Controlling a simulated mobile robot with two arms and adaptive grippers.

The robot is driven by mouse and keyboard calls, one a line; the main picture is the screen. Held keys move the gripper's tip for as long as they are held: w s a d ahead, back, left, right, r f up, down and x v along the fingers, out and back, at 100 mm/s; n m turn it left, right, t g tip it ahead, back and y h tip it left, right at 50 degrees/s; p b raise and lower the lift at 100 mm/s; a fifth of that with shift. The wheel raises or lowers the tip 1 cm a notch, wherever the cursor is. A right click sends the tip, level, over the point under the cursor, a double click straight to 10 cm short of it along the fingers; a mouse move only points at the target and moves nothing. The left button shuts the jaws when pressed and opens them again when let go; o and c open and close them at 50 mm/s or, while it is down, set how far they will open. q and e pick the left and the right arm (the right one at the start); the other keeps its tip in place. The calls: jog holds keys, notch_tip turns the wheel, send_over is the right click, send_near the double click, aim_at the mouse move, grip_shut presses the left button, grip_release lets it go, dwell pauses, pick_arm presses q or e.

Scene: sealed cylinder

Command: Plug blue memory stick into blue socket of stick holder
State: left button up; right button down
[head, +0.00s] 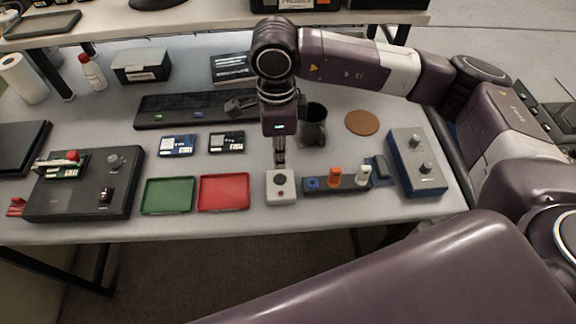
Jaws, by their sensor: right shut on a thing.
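The stick holder (337,187) is a dark bar near the front of the table. Its blue socket (313,183) is at the left end and looks empty. An orange stick (335,176) and a white stick (362,175) stand upright in it. My left gripper is not in view.
A red tray (223,205) and a green tray (169,209) lie left of the pale box. A blue-grey box with knobs (417,165) stands right of the holder. A dark mug (313,127) is close beside my right gripper. A brown coaster (361,123) lies behind the holder.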

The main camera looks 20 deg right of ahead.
jog(key=shift+s+d+r+n, duration=0.1)
jog(key=shift+s+d+n, duration=0.15)
jog(key=shift+n, duration=0.35)
jog(key=shift+s+d+n, duration=0.1)
jog(key=shift+d+n, duration=0.1)
jog(key=shift+n, duration=0.4)
jog(key=s+d+r+n+b, duration=0.1)
jog(key=s+d+n, duration=0.1)
jog(key=n, duration=0.7)
jog(key=s+d+n+b, duration=0.1)
jog(key=s+d+n, duration=0.1)
jog(key=s+n, duration=0.3)
jog(key=n, duration=0.4)
jog(key=shift+s+d+r, duration=0.15)
jog(key=shift+d+r, duration=0.25)
